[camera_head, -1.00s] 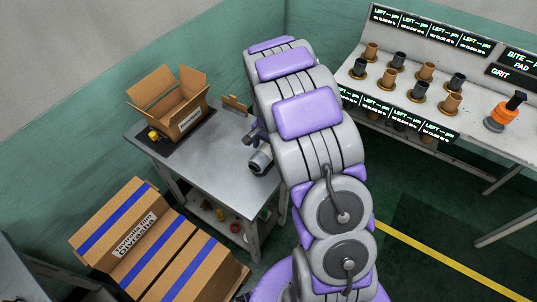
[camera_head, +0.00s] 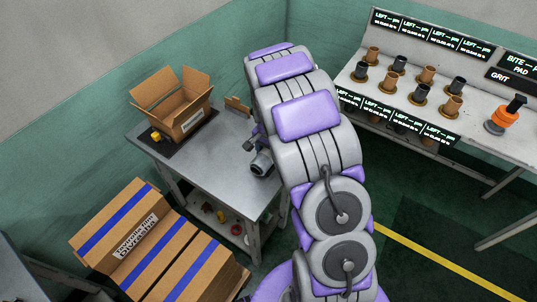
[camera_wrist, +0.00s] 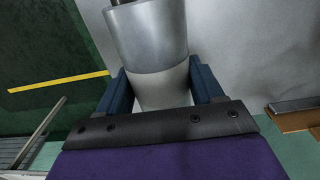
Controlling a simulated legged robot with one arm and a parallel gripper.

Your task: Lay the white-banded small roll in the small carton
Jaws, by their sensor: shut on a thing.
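My gripper (camera_wrist: 162,88) is shut on a roll, a smooth grey cylinder with a whitish band (camera_wrist: 163,90) at the part between the blue fingers. In the head view the grey roll (camera_head: 261,163) shows beside my arm, over the right part of the grey table. The small carton (camera_head: 190,124) stands open, flaps up, at the table's far left. The roll is apart from it, to its right. The carton's floor is mostly hidden by its walls.
The grey table (camera_head: 205,160) is clear between carton and roll. A small brown upright piece (camera_head: 237,106) stands at its back edge. A yellow item (camera_head: 156,136) lies beside the carton. Blue-striped boxes (camera_head: 150,250) stand in front. A rack of spools (camera_head: 415,85) is at right.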

